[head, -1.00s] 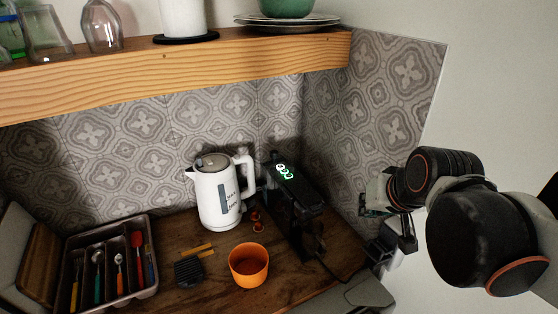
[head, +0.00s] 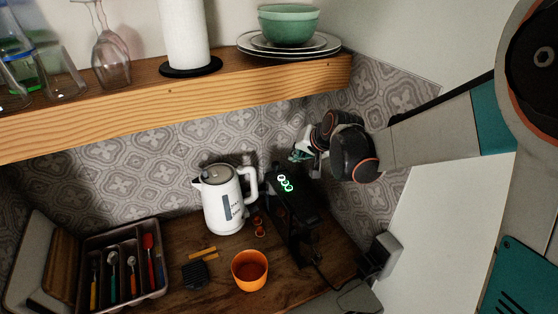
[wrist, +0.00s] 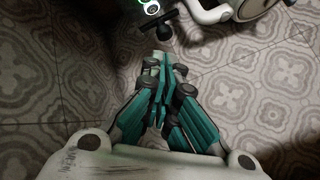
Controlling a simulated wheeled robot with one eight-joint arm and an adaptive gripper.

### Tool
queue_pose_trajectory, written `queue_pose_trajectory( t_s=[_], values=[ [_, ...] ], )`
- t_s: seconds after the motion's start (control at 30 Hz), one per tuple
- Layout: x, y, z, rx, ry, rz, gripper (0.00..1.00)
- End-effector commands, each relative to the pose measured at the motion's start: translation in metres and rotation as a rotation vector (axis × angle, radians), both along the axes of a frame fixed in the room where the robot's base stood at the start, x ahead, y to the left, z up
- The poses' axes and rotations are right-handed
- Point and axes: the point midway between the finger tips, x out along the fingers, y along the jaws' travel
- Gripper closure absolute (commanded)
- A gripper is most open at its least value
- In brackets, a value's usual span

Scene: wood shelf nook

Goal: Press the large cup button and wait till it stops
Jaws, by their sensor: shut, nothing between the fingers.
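The black coffee machine (head: 300,222) stands on the counter by the tiled corner. Its top has a short row of lit button rings (head: 285,183), white and green; I cannot tell which is the large cup button. My gripper (head: 301,156) is shut and empty, above and behind the machine's top in the head view. In the wrist view my gripper's teal fingers (wrist: 158,62) are together over the tiles. A lit ring (wrist: 151,8) shows at the top edge there, apart from the fingertips. The rest of the machine is cut off in that view.
A white kettle (head: 218,205) stands close left of the machine; its handle also shows in the wrist view (wrist: 228,12). An orange cup (head: 250,271) sits in front. A wooden shelf (head: 180,103) with bowls and plates hangs above. A cutlery tray (head: 158,255) is at left.

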Motion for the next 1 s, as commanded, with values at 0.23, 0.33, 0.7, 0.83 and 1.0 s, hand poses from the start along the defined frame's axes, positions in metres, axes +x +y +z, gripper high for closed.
queue_pose_trajectory(
  t_s=[0.23,0.33,0.7,0.83,1.0],
  values=[
    [0.024,0.013,-0.006,0.04,0.001,-0.007,1.0],
    [0.026,0.014,-0.008,0.047,0.001,-0.009,1.0],
    [0.027,0.014,-0.01,0.047,0.001,-0.01,1.0],
    [0.027,0.014,-0.013,0.047,0.001,-0.01,1.0],
    [0.027,0.014,-0.025,0.047,0.001,-0.01,1.0]
  ],
)
